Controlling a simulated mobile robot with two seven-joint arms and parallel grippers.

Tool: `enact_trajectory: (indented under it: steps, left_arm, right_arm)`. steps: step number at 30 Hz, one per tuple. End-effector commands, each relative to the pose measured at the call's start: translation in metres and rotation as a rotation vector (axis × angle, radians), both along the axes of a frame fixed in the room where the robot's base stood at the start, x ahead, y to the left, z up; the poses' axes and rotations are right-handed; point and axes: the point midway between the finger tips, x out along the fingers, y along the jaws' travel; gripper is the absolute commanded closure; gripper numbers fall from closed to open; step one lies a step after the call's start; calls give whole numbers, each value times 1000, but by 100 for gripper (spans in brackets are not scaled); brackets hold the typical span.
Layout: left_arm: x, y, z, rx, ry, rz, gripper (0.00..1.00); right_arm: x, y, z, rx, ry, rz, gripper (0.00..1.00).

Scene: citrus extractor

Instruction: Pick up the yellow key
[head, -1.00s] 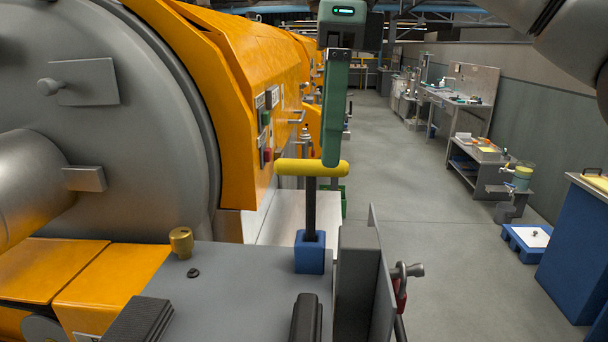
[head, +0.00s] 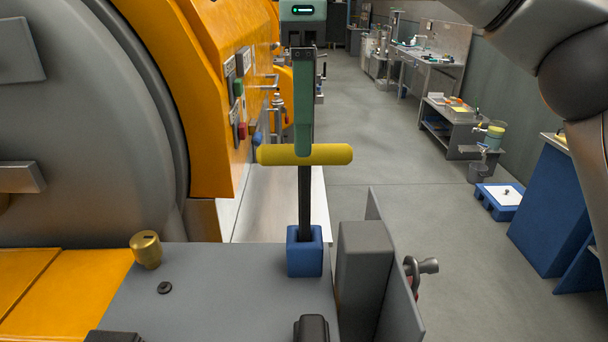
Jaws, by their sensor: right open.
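The yellow key (head: 334,154) is T-shaped, with a thick yellow crossbar and a dark upright shaft. It stands upright with its lower end in a blue square socket (head: 305,258) on a grey bench top. My right gripper (head: 303,150) comes down from above and is open. Its green near finger overlaps the middle of the crossbar, in front of it. The other finger is hidden, and I cannot tell whether the fingers touch the bar. My left gripper is not in view.
A brass knob (head: 146,250) stands on the grey bench top (head: 230,290) to the left. A grey block and upright plate (head: 395,265) stand to the right of the socket. The large orange machine (head: 215,100) fills the left. Open floor lies to the right.

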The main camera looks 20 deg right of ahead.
Motion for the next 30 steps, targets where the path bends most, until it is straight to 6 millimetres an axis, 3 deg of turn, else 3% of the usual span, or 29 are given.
enact_trajectory:
  steps: [3,11,21,29,30]
  left_arm:
    - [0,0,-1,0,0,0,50]
    - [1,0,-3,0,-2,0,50]
    - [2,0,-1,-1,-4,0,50]
    - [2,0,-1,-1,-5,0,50]
    - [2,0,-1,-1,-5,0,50]
  right_arm:
    - [0,0,-16,-1,5,3,34]
    - [-1,-1,-31,-1,1,1,34]
    - [-3,-2,-72,-1,1,0,34]
    - [-3,-2,-74,0,1,0,34]
    - [-3,-2,-74,0,1,0,38]
